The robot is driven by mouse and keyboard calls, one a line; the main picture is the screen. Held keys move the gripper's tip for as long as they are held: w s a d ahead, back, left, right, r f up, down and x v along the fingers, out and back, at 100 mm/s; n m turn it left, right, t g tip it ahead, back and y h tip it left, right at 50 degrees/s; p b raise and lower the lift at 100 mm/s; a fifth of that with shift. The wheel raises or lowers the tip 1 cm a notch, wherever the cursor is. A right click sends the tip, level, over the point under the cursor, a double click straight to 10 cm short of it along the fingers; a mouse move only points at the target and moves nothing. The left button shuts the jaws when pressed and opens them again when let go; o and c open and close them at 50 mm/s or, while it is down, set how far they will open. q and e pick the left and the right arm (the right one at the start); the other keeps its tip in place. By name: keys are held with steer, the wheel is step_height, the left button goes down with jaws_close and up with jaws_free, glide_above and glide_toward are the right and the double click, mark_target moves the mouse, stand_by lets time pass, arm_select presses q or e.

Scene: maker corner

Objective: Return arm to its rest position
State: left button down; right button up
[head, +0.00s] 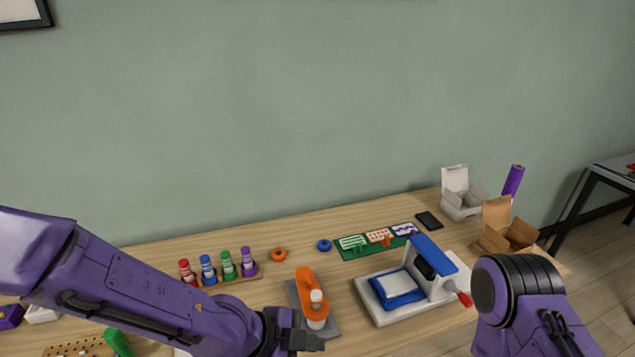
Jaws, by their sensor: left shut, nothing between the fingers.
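My left arm comes in from the left edge, low over the front of the table. Its gripper (303,340) is shut and empty. It is at the bottom of the view, just in front of the orange tool on a grey plate (316,311); I cannot tell whether they touch. My right arm shows at the lower right as a purple and black link; its gripper is out of view.
Red, blue, green and purple bottles (228,267) stand on a wooden holder behind my left arm. A blue and white press (405,285) with a red-tipped handle is right of centre. Open boxes (507,235), a phone (429,220) and a green mat (355,250) lie farther back.

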arm_select(q)
steer(key=s+a+f+n+y+b, duration=0.1)
steer(key=s+a+f+n+y, duration=0.15)
steer(key=a+f+n, duration=0.55)
steer(key=s+a+f+n+y+b, duration=0.1)
steer(key=s+a+f+n, duration=0.2)
steer(key=f+n, duration=0.75)
steer(key=s+a+f+n+y, duration=0.4)
steer(key=s+a+f, duration=0.1)
steer(key=a, duration=0.4)
steer(key=s+a+f+n+y+b, duration=0.1)
steer(key=s+a+f+n+y, duration=0.3)
steer(key=s+a, duration=0.3)
steer(key=shift+s+a+f+n+b, duration=0.3)
steer(key=shift+a+f+n, duration=0.35)
steer(key=shift+a, duration=0.45)
arm_select(e)
steer(key=f, duration=0.4)
steer(key=shift+w, duration=0.4)
